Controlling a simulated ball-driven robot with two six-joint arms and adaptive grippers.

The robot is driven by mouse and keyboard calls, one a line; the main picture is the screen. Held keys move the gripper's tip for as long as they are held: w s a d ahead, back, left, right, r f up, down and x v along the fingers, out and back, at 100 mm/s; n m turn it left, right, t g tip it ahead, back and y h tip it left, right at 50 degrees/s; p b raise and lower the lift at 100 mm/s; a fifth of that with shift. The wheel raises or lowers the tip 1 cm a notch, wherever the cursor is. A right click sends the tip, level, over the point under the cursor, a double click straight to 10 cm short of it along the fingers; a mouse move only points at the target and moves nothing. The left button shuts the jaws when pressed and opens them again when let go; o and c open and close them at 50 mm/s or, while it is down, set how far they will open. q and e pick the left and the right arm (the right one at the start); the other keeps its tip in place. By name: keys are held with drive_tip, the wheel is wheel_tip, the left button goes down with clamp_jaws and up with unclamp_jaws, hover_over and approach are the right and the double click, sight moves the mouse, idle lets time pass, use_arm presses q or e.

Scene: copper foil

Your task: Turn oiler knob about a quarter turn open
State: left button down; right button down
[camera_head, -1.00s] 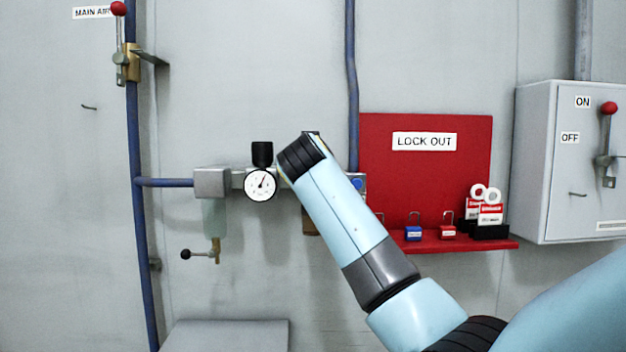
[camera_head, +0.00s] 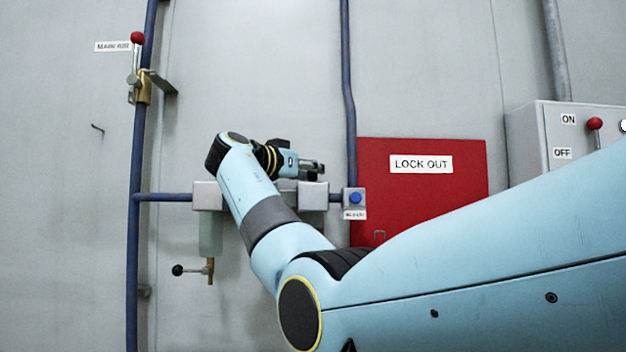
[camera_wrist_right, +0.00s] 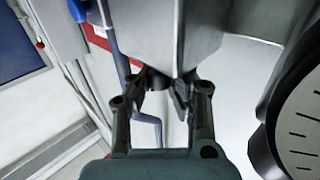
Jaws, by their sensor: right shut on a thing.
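My left gripper is not in view.
A dial with tick marks (camera_wrist_right: 302,122) is close to the right of the fingers. A blue button (camera_head: 355,198) is right of the oiler block. The red lock-out board (camera_head: 430,200) stands further right. A filter bowl with a black-knobbed lever (camera_head: 178,270) hangs at left.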

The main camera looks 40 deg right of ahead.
drive_tip(key=shift+f, duration=0.3)
drive_tip(key=c, duration=1.4)
unclamp_jaws()
drive_tip(key=shift+a+r, duration=0.1)
drive_tip(key=shift+a, duration=0.1)
drive_tip(key=shift+o, duration=1.1)
drive_tip(key=shift+d+r, duration=0.1)
drive_tip(key=v, duration=1.2)
drive_tip(key=shift+w, duration=0.1)
